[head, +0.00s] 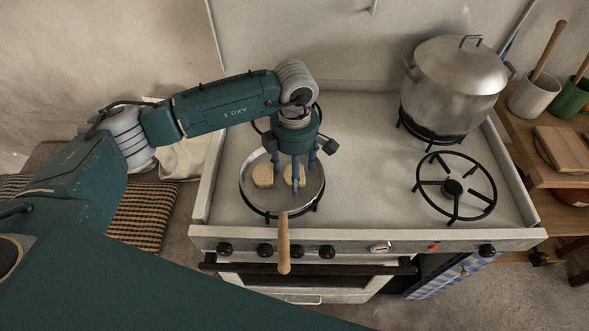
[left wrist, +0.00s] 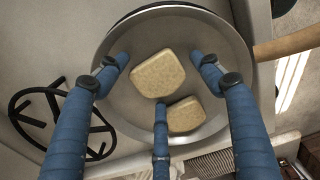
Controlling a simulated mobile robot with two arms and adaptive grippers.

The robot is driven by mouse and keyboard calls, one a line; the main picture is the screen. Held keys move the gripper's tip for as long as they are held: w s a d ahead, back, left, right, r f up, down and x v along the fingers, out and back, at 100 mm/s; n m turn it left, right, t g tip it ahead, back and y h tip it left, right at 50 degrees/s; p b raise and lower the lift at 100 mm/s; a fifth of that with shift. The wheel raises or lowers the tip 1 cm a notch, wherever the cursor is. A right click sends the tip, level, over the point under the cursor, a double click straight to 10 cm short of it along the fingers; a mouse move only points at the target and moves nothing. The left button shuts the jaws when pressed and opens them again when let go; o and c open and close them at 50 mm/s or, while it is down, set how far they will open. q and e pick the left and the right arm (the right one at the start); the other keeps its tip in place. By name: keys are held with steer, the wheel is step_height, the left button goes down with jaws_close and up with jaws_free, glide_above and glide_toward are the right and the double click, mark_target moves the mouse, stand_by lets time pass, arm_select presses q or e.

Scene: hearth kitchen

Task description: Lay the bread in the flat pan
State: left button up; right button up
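The flat pan (head: 276,204) sits on the front left burner of the stove, its wooden handle (head: 283,248) pointing to the front. Two pale bread slices lie in it: one slice (head: 263,176) on the left, and another slice (head: 290,180) partly hidden by my fingers. The left wrist view shows both, one slice (left wrist: 157,74) near the pan's middle and the other slice (left wrist: 186,115) near the rim; they lie close together. My left gripper (head: 296,172) points down over the pan with its three blue fingers spread and empty. My right gripper is not in view.
A large lidded metal pot (head: 455,85) stands on the back right burner. The front right burner (head: 453,188) is bare. A wooden side table at right holds a white cup (head: 533,94), a green cup (head: 572,99) and boards (head: 566,150).

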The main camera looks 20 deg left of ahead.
arm_select(q)
steer(key=shift+r, duration=0.45)
step_height(320, 180, up, 12)
steer(key=b, duration=0.2)
steer(key=shift+f, duration=0.25)
steer(key=shift+s+f, duration=0.1)
